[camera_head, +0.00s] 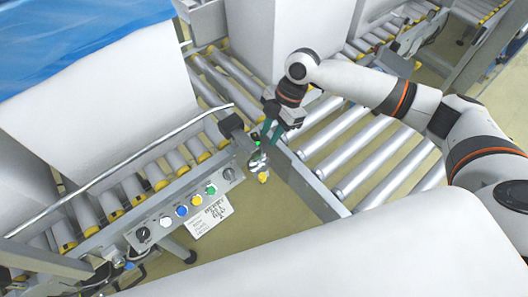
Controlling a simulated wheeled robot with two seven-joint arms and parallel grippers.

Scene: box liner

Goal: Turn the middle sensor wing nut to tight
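My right gripper (262,148) reaches in from the right, pointing down at the corner where the two conveyors meet. Its dark and teal fingers are small in the picture, and I cannot tell whether they are apart or closed on something. Shiny metal parts (257,162) and a small green light (256,136) show at the fingertips, at the sensor mounting on the conveyor rail. The middle sensor wing nut cannot be made out separately there; the fingers may cover it. My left gripper is not in view.
A control panel (175,212) with coloured buttons and black knobs runs along the near rail. A white label (208,217) hangs below it. A large white box with blue liner (80,35) stands on the left rollers. Silver rollers (350,150) lie under my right arm.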

